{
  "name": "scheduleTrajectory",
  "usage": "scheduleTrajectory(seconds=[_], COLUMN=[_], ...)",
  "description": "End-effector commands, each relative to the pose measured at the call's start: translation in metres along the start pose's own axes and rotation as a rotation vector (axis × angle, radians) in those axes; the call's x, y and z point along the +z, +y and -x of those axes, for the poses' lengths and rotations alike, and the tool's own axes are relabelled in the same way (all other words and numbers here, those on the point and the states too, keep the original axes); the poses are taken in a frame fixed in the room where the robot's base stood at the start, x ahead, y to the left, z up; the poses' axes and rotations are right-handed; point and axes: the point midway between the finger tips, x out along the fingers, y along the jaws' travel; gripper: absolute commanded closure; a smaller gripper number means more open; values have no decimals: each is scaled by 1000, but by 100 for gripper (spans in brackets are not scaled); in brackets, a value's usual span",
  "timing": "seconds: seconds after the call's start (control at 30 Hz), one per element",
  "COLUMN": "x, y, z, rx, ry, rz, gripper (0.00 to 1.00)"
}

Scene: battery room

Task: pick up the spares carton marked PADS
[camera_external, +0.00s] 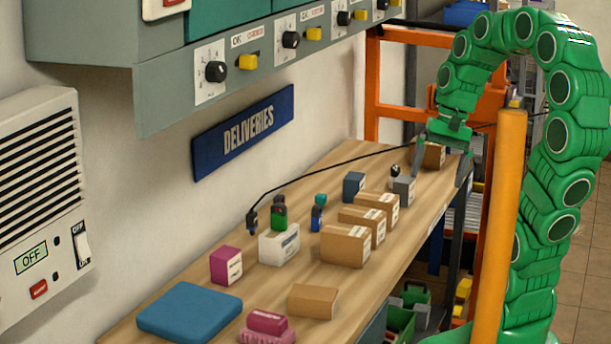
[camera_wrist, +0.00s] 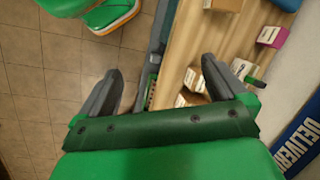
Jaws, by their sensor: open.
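Several cartons stand on the wooden bench, and I cannot read PADS on any label, so I cannot tell which is the PADS carton. Brown labelled cartons (camera_external: 346,246) stand in a row, with a white carton (camera_external: 279,246) and a magenta carton (camera_external: 226,265) to their left. Another brown carton (camera_external: 432,154) is at the far end. My gripper (camera_external: 440,170) is open there, its fingers appearing either side of that carton. In the wrist view my gripper (camera_wrist: 161,67) has floor and the bench edge between its fingers, and the magenta carton (camera_wrist: 272,36) is to the right.
The bench (camera_external: 180,278) runs along the wall under the DELIVERIES sign (camera_external: 243,133). An orange post (camera_external: 498,230) stands in front of my arm.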

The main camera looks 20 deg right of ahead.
Motion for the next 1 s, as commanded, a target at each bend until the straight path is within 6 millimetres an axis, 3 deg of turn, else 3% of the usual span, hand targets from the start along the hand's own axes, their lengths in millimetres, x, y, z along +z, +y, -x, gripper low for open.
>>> scheduleTrajectory(seconds=[0.2,0.5,0.77,1.0], x=[-56,-141,-225,-309], y=[-38,-72,-76,-56], z=[10,30,50,65], rx=[-169,-403,-602,-783], ry=[-18,-63,-123,-198], rz=[-197,-501,-795,-1082], gripper=[1,1,1,1])
